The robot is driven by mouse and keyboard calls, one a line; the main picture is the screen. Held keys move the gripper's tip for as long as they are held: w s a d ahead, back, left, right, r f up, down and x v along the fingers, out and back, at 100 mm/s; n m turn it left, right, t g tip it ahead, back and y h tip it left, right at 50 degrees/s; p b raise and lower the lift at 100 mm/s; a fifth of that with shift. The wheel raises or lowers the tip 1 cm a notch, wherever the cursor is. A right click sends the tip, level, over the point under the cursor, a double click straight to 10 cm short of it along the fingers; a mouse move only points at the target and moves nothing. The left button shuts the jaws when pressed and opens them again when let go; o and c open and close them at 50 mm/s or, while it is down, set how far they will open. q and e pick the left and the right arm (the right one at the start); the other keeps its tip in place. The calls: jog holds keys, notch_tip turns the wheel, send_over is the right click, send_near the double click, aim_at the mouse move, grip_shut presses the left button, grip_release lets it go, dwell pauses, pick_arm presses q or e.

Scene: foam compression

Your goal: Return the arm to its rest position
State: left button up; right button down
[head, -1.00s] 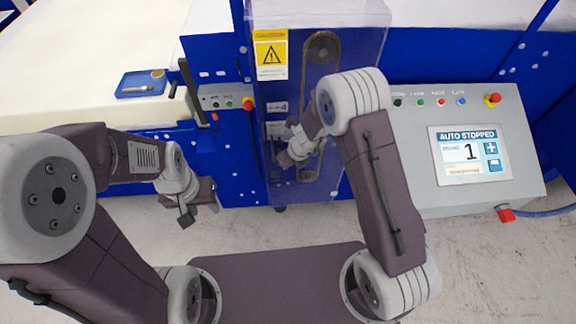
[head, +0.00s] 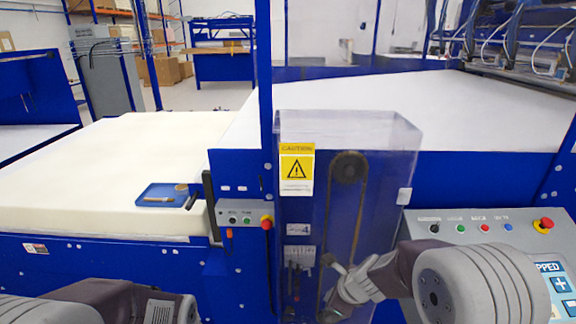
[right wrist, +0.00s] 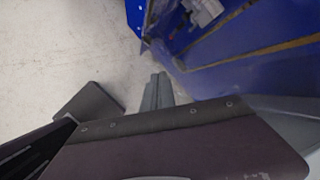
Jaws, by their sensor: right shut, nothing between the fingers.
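My right arm comes in from the right in the head view and bends inward. My right gripper (head: 335,268) is in front of the lower part of the clear machine guard (head: 395,160). Whether it touches the guard cannot be told. In the right wrist view its grey fingers (right wrist: 157,92) are together with nothing between them, above the pale floor. My left arm shows only partly at the bottom left of the head view, and its gripper is outside the frame.
A control panel (head: 450,258) with buttons and a partly hidden screen stands at the right. A blue tray (head: 150,196) lies on the cream foam block (head: 60,180) at the left. A small button box (head: 237,215) with a red knob sits left of the guard.

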pick_arm(q)
notch_tip(320, 180, down, 5)
jog(key=shift+s+b, duration=0.1)
jog(key=shift+b, duration=0.7)
pick_arm(e)
jog(key=s+d+f+n+g+h, duration=0.1)
jog(key=s+d+f+n+g, duration=0.1)
jog(key=s+n, duration=0.6)
jog(key=s+d+f+n+g+h, duration=0.1)
jog(key=s+d+f+n, duration=0.3)
jog(key=s+n, duration=0.5)
jog(key=n+g, duration=0.1)
jog(key=n, duration=0.5)
jog(key=shift+f+n, duration=0.25)
jog(key=shift+n, duration=0.05)
pick_arm(q)
jog(key=shift+s, duration=0.1)
pick_arm(e)
jog(key=shift+s, duration=0.15)
